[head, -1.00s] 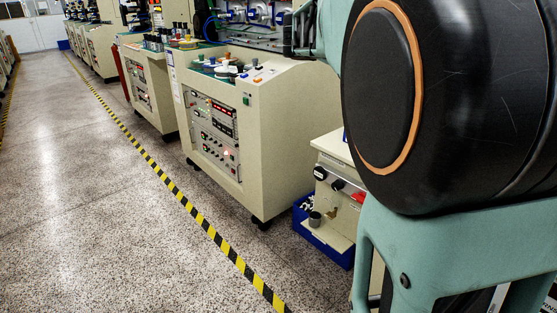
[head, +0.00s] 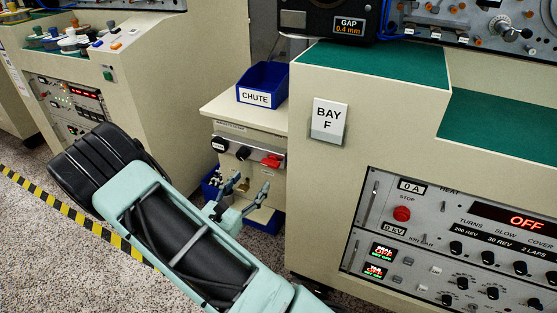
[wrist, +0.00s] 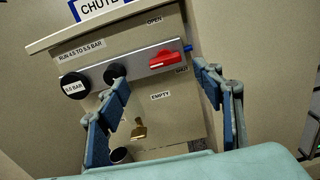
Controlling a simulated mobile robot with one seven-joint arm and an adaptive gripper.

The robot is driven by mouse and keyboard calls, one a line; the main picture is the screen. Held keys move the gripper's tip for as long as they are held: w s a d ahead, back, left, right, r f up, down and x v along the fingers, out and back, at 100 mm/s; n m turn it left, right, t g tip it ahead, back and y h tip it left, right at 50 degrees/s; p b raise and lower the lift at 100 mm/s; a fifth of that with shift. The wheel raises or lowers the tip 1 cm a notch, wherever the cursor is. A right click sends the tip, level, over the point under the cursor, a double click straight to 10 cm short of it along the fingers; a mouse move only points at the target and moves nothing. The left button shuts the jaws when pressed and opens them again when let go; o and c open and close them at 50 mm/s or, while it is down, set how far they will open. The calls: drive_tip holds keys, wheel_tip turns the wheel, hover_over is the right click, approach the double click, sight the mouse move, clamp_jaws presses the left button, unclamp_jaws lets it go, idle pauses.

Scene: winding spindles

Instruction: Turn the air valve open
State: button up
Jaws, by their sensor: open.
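The air valve is a red lever handle (wrist: 170,61) on a grey strip on the front of a small beige cabinet. The lever lies along the strip, with an OPEN label above it and a second label, seemingly SHUT, below its right end. It also shows in the head view (head: 271,160). My gripper (wrist: 165,82) is open and empty, its blue-padded fingers spread left and right below the lever. The lever shows between and beyond the fingertips, apparently untouched. In the head view my gripper (head: 246,186) is just in front of the cabinet.
A black gauge (wrist: 75,86) and a dark knob (wrist: 116,74) sit left of the lever. A brass fitting (wrist: 139,130) is below. A blue CHUTE bin (head: 262,84) stands on the cabinet (head: 215,107). The BAY F machine (head: 310,180) borders it closely on the right.

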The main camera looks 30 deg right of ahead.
sight(268, 165)
drive_tip(key=x, duration=0.3)
drive_tip(key=b+x, duration=0.1)
drive_tip(key=x, duration=0.3)
drive_tip(key=b+x, duration=0.1)
drive_tip(key=x, duration=0.2)
drive_tip(key=shift+d+f, duration=0.4)
drive_tip(key=shift+d, duration=0.05)
drive_tip(key=c, duration=1.2)
drive_tip(key=shift+o, duration=0.2)
